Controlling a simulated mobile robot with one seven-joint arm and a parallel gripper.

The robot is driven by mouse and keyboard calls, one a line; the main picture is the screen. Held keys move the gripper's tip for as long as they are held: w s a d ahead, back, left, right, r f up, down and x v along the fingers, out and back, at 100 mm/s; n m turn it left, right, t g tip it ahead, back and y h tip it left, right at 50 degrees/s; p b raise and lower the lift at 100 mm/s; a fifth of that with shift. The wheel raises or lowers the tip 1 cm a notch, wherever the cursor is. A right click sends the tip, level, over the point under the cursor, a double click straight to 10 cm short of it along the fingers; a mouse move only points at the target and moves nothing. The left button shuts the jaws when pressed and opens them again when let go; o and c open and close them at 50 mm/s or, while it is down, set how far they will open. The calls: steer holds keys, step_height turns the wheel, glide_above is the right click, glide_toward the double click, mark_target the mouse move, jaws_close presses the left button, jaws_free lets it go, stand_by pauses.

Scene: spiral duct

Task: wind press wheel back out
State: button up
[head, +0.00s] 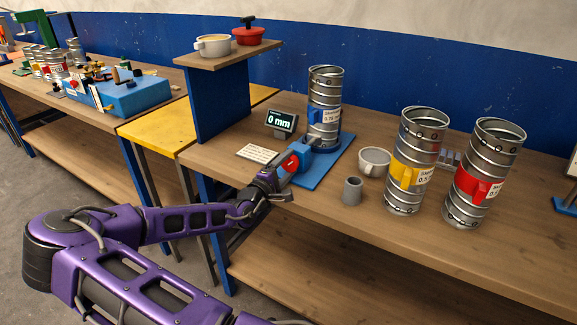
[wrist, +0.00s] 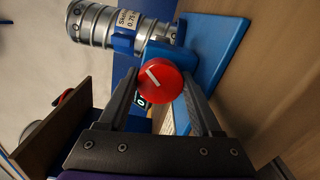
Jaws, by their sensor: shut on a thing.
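The red press wheel (head: 293,161) sits on the front of the blue press (head: 318,160), facing my arm. In the wrist view the wheel (wrist: 160,81) shows a white line across its face, slanting. My gripper (head: 280,172) is shut on the wheel, with one finger on each side of it; the fingers also show in the wrist view (wrist: 161,92). A spiral duct (head: 325,95) with a blue label holder stands upright at the press. The small display (head: 282,123) beside it reads "0 mm".
Two more ducts, with yellow (head: 404,177) and red (head: 473,187) holders, stand farther right. A raised shelf (head: 225,57) with pots is behind left. A card (head: 257,153) lies left of the press.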

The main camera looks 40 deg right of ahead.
steer(key=n+b, duration=0.1)
steer(key=n, duration=0.3)
steer(key=shift+f+n+b, duration=0.1)
steer(key=shift+n+b, duration=0.6)
steer(key=shift+n, duration=1.5)
steer(key=o, duration=1.4)
steer(key=shift+a, duration=0.1)
steer(key=v, duration=1.7)
steer(key=shift+s+a+b, duration=0.1)
steer(key=shift+a+b, duration=0.05)
steer(key=shift+b, duration=0.2)
